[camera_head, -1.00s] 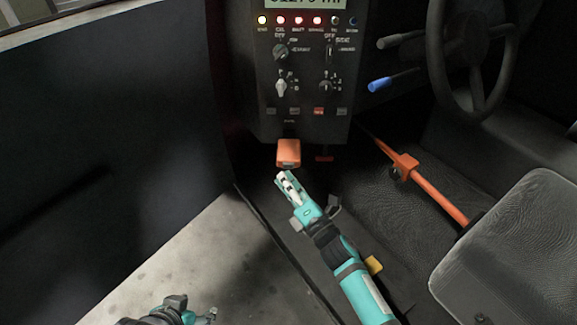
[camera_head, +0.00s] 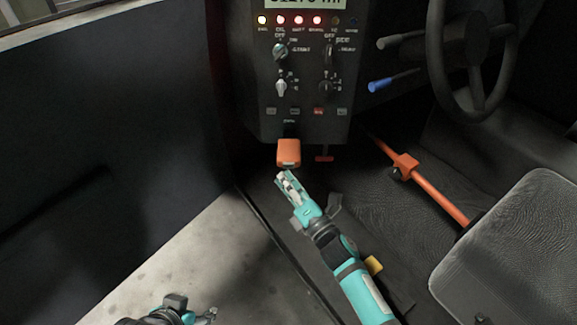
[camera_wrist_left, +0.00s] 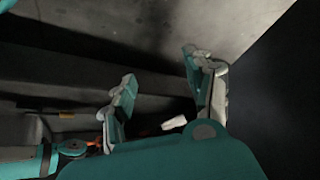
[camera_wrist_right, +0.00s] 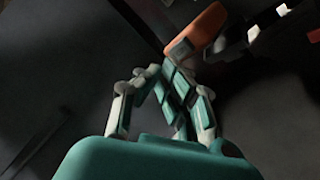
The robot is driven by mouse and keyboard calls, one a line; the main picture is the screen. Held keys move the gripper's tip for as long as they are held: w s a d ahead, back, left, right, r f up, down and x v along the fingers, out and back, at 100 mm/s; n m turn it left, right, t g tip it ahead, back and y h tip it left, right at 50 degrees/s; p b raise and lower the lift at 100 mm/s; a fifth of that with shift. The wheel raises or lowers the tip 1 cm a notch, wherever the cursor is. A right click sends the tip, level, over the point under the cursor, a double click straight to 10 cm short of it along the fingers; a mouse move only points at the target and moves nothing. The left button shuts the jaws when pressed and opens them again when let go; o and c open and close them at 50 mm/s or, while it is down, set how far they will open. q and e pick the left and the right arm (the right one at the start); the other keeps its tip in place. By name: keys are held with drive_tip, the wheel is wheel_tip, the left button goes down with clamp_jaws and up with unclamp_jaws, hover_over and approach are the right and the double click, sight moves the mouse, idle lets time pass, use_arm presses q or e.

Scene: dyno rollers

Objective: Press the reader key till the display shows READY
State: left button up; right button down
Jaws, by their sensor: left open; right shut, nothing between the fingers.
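The dark control panel (camera_head: 304,75) stands ahead in the head view. Its display (camera_head: 302,3) is cut by the top edge, so its text cannot be read whole. A row of small keys (camera_head: 318,111) runs along the panel's lower part, one of them red; their labels are too small to read. An orange block (camera_head: 289,152) hangs at the panel's bottom edge and shows in the right wrist view (camera_wrist_right: 208,27). My right gripper (camera_head: 283,177) is shut and empty just below this block; contact cannot be told. My left gripper (camera_wrist_left: 158,72) is open and empty, low at the left.
An orange bar with a clamp (camera_head: 405,165) slants across the floor to the right. A seat (camera_head: 515,245), a steering wheel (camera_head: 470,50) and a blue-tipped lever (camera_head: 390,83) are on the right. A dark door panel (camera_head: 110,150) fills the left.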

use_arm(q)
drive_tip(key=shift+w+d+r+t, duration=0.2)
drive_tip(key=shift+w+t, duration=0.1)
drive_tip(key=shift+w, duration=0.2)
drive_tip(key=shift+w+d+r+t, duration=0.2)
drive_tip(key=shift+w+t, duration=0.1)
drive_tip(key=shift+w, duration=0.15)
use_arm(e)
drive_tip(key=shift+w, duration=0.4)
use_arm(q)
drive_tip(key=shift+w+d+r+t+h+b, duration=0.15)
drive_tip(key=shift+w+r+t+b, duration=0.15)
drive_tip(key=shift+w, duration=0.2)
drive_tip(key=shift+w+d+r+t+h+b, duration=0.15)
drive_tip(key=shift+w+r+t, duration=0.1)
drive_tip(key=shift+w, duration=0.25)
use_arm(e)
drive_tip(key=shift+w, duration=0.45)
drive_tip(key=shift+s, duration=0.1)
use_arm(q)
drive_tip(key=shift+s+a+f+g+p, duration=0.15)
drive_tip(key=shift+s+a+f+g, duration=0.2)
drive_tip(key=shift+s, duration=0.3)
drive_tip(key=shift+s+a+f+g+p, duration=0.15)
drive_tip(key=shift+s+f+g, duration=0.1)
drive_tip(key=shift+s+g, duration=0.25)
use_arm(e)
drive_tip(key=shift+s, duration=0.75)
use_arm(q)
drive_tip(key=shift+s, duration=0.1)
